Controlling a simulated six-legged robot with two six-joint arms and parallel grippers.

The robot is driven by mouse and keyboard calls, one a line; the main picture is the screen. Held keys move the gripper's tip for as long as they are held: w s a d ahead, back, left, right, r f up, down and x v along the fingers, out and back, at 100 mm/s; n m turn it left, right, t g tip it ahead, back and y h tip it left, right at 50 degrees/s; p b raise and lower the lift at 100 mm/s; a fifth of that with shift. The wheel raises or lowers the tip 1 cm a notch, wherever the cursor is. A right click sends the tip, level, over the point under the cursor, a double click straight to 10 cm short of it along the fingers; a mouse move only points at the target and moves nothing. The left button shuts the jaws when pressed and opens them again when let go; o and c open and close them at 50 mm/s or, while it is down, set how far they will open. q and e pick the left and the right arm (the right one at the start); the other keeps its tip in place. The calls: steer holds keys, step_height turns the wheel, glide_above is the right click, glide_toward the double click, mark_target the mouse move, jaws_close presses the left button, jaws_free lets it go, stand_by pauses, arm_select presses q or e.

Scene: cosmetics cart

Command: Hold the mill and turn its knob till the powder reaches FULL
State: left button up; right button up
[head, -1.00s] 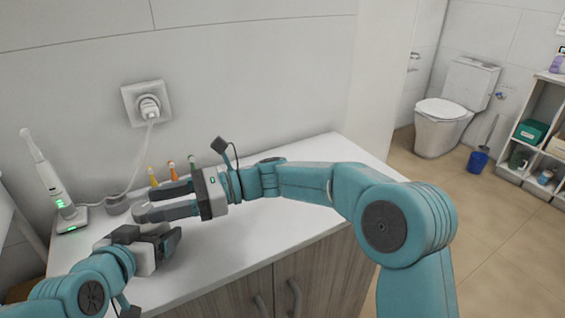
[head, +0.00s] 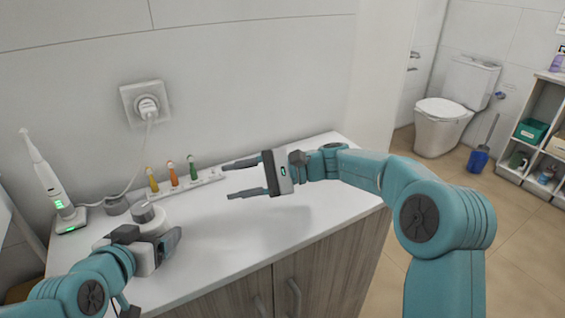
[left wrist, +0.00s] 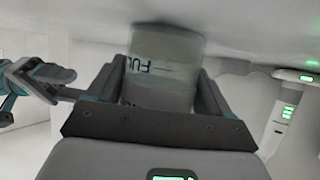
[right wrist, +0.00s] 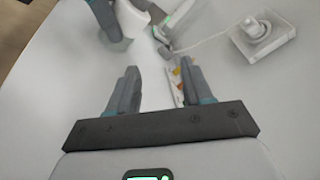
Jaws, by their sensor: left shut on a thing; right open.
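The mill (head: 151,221) is a pale cylinder with a grey knob (head: 144,211) on top, standing upright on the white counter. My left gripper (head: 152,242) is shut around its body. In the left wrist view the mill (left wrist: 164,82) sits between the fingers, with an upside-down FULL mark and a line on its clear wall. The powder level is hard to tell. My right gripper (head: 228,179) is open and empty, above the counter to the right of the mill. It also shows open in the right wrist view (right wrist: 158,80).
The counter's right part (head: 320,205) is clear.

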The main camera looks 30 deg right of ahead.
steer(key=shift+w+d+f+n+t, duration=0.1)
steer(key=shift+w+d+n+t, duration=0.15)
steer(key=shift+d+n, duration=0.35)
steer(key=d+n+h, duration=0.1)
steer(key=n, duration=0.1)
steer(key=w+d+n+t, duration=0.1)
steer(key=d+n, duration=0.1)
steer(key=n, duration=0.1)
steer(key=w+d+f+n+t+h, duration=0.1)
steer(key=n, duration=0.2)
steer(key=shift+d+f+h, duration=0.1)
steer(key=shift+d+h, duration=0.2)
steer(key=shift+d, duration=0.05)
steer(key=d+n, duration=0.1)
steer(key=n, duration=0.1)
steer(key=w+d+n+t+h, duration=0.1)
steer(key=d+n, duration=0.1)
steer(key=d+f+n, duration=0.1)
steer(key=n, duration=0.1)
steer(key=shift+w+d+n+t+h, duration=0.2)
steer(key=shift+d+n+t+h, duration=0.1)
steer(key=shift+n+t, duration=0.1)
steer(key=n, duration=0.1)
steer(key=d+n, duration=0.1)
steer(key=d+n+h, duration=0.1)
steer(key=shift+w+d+f+n+t, duration=0.15)
steer(key=shift+w+d+n+t, duration=0.05)
steer(key=shift+w+n+t, duration=0.1)
